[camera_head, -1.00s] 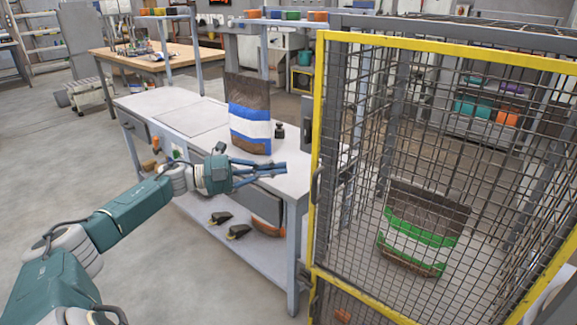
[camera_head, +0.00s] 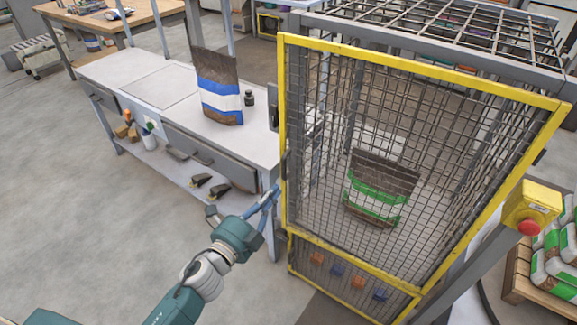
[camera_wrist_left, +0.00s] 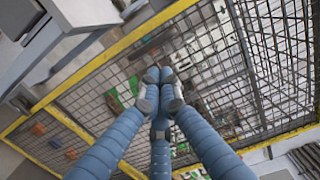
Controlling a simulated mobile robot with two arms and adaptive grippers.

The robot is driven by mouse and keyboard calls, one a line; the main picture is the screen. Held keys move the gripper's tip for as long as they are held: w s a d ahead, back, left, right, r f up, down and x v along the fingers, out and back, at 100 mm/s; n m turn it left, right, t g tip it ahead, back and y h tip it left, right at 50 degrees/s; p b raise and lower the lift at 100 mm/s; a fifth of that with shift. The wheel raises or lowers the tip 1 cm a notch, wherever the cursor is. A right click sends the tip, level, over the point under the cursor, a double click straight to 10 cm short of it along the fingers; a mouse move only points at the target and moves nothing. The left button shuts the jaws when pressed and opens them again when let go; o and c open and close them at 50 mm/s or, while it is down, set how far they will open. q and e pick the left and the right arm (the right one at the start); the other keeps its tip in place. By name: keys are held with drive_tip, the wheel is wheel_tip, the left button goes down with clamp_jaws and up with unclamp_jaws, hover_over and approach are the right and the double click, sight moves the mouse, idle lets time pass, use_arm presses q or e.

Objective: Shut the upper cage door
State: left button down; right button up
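The upper cage door (camera_head: 345,240) is a yellow frame with dark wire mesh. Its left edge seems to stand slightly out from the cage front; I cannot tell the exact gap. A dark handle (camera_head: 284,166) is on that edge. My left gripper (camera_head: 272,194) is beside the lower part of the door's left edge, below the handle. In the left wrist view its fingertips (camera_wrist_left: 160,86) are together in front of the mesh, with nothing visible between them. Whether they touch the door is unclear. My right gripper is not in view.
A green-and-white bag (camera_head: 380,188) stands inside the cage (camera_head: 440,42). A workbench (camera_head: 150,88) with a blue-and-white bag (camera_head: 218,90) is at left. A lower mesh panel (camera_head: 335,277) is beneath the door. A yellow box with a red button (camera_head: 530,215) is at right. The left floor is clear.

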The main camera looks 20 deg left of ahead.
sight(297, 164)
use_arm(q)
drive_tip(key=p+x, duration=0.1)
drive_tip(key=x, duration=0.9)
drive_tip(key=shift+w+d, duration=0.1)
drive_tip(key=shift+w, duration=0.2)
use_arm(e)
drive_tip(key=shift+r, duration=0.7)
